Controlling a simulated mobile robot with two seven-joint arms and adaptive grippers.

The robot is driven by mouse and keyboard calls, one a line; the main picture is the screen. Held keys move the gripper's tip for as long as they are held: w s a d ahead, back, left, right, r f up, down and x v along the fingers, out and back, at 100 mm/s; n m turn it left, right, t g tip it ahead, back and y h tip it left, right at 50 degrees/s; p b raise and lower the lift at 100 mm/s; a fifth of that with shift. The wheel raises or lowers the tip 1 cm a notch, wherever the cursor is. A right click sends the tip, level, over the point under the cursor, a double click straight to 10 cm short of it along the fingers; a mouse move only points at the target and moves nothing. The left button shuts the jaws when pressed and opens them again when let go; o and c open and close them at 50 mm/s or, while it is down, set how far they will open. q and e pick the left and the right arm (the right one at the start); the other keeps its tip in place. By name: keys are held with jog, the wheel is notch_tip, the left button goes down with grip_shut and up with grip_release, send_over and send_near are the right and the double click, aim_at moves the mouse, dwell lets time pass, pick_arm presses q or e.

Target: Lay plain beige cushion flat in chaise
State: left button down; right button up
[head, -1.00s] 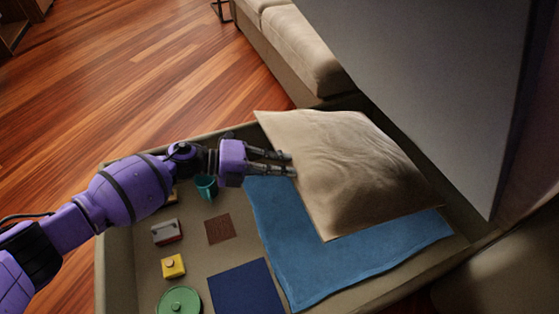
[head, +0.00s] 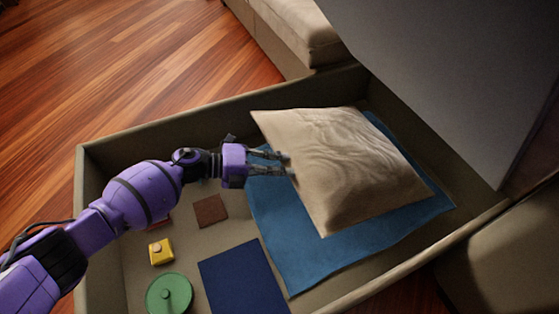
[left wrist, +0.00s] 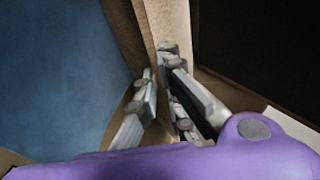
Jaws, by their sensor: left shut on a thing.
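The plain beige cushion (head: 345,165) is over the blue cloth (head: 275,225) inside the open chaise box (head: 85,190). My left gripper (head: 285,162) is shut on the cushion's left edge. In the left wrist view its fingers (left wrist: 160,95) pinch a beige edge of the cushion (left wrist: 135,35), with the blue cloth (left wrist: 60,70) beside it. I cannot tell whether the cushion's underside touches the cloth. My right gripper is not in view.
A dark blue square (head: 243,280), a green round lid (head: 169,294), a yellow block (head: 160,251) and a brown square (head: 210,210) lie on the left of the chaise floor. A large grey panel (head: 450,75) rises at the right. A sofa (head: 295,35) stands behind.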

pick_arm(q)
jog(key=shift+d+f, duration=0.1)
jog(key=shift+f, duration=0.2)
jog(key=c, duration=1.8)
grip_release()
jog(key=shift+f, duration=0.15)
